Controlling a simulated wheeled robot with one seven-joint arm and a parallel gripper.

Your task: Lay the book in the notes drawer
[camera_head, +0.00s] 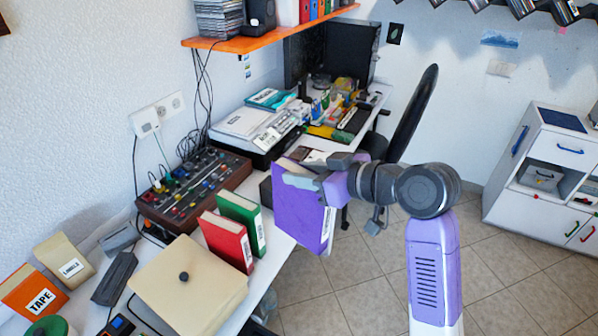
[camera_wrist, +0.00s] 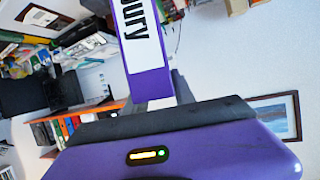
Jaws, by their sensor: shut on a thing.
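A purple book (camera_head: 300,212) hangs upright in my gripper (camera_head: 312,180), above the floor beside the desk's front edge. My gripper is shut on the upper part of the book. In the wrist view the book's purple spine (camera_wrist: 150,85) with a white label shows close up, its text partly cut off. A white cabinet (camera_head: 520,190) with drawers stands at the far right, apart from my gripper. Its drawers with coloured handles look shut. No label reading notes can be made out, so I cannot tell which is the notes drawer.
A red book (camera_head: 228,243) and a green book (camera_head: 243,222) stand on the white desk near a beige box (camera_head: 188,285). A mixer (camera_head: 192,190) lies behind them. A dark chair (camera_head: 410,115) stands by the desk. Tiled floor (camera_head: 500,270) is free before the cabinet.

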